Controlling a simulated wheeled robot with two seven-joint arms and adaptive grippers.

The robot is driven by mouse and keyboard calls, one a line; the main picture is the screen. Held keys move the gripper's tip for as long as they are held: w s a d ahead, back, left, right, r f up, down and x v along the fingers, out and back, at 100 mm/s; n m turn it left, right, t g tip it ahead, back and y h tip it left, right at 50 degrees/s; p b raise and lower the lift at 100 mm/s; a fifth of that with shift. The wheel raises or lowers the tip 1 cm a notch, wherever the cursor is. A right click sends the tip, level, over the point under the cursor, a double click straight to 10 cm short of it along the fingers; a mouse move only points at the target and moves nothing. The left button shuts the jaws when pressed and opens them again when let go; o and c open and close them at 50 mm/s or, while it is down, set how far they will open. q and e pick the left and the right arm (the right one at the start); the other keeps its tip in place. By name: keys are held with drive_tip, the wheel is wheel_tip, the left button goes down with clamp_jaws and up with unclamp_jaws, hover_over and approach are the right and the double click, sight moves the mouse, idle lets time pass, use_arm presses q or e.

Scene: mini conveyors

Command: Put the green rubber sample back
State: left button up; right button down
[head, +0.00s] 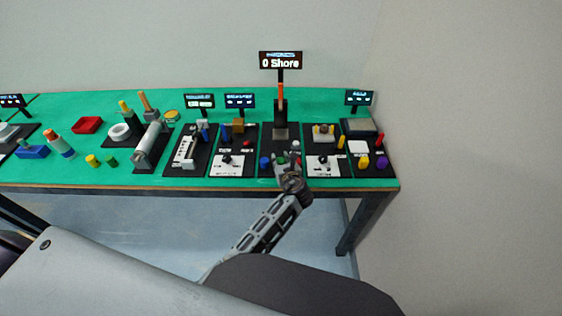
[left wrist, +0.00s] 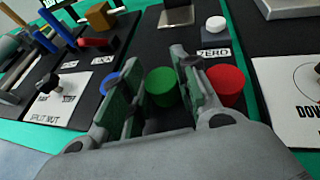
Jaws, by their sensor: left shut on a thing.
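The green rubber sample (left wrist: 162,87) is a short green cylinder, seen in the left wrist view between the fingers of my left gripper (left wrist: 155,66). The gripper is shut on it. It is between a blue cylinder (left wrist: 106,79) and a red cylinder (left wrist: 225,84), at the front of a black panel; whether its base touches the panel is hidden. In the head view my left gripper (head: 285,164) is over the front of the hardness tester's panel, below the display (head: 280,61) reading "0 Shore". My right gripper is not in view.
The tester stand (head: 280,115) rises behind, with a white ZERO button (left wrist: 215,24) near the gripper. Panels with knobs flank it, left (head: 229,168) and right (head: 324,166). The green table (head: 225,186) ends close in front; a wall is at the right.

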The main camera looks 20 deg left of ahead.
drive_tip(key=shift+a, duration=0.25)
use_arm(q)
drive_tip(key=o, duration=0.7)
drive_tip(key=shift+f, duration=0.1)
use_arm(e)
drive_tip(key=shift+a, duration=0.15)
